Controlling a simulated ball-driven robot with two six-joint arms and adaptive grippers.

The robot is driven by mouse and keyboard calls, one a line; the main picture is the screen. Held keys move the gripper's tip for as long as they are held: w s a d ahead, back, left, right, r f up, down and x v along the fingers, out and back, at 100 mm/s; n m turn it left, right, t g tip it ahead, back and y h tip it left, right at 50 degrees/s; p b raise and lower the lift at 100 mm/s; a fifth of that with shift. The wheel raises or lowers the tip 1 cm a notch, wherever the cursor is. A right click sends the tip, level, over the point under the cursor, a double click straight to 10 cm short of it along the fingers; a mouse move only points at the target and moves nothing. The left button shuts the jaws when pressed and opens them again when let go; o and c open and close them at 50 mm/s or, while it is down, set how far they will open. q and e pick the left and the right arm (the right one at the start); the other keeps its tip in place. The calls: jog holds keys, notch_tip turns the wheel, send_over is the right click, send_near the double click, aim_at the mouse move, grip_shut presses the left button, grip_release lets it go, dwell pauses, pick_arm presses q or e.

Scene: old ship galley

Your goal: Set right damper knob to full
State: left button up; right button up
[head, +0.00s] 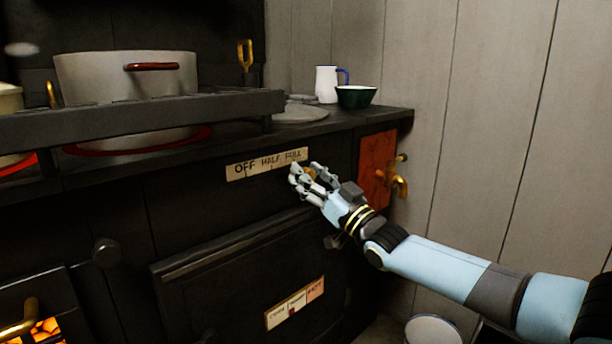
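A cream label plate (267,164) on the dark stove front reads OFF, HALF, FULL. A small brass-coloured piece (310,173), seemingly the damper knob, shows between my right gripper's fingers, just below and right of the word FULL. My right gripper (308,178) is at the stove front with its fingers on both sides of this piece. The fingers hide most of it, so its pointer direction and whether the fingers press on it cannot be told. My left gripper is out of view.
A large pot (125,78) stands behind the dark stove rail (140,116). A white mug (327,84) and green bowl (356,96) stand on the stove top. An oven door with a second label (294,304) is below, and brass taps (398,185) are at right.

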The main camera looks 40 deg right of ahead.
jog(key=shift+o, duration=0.6)
jog(key=v, duration=1.2)
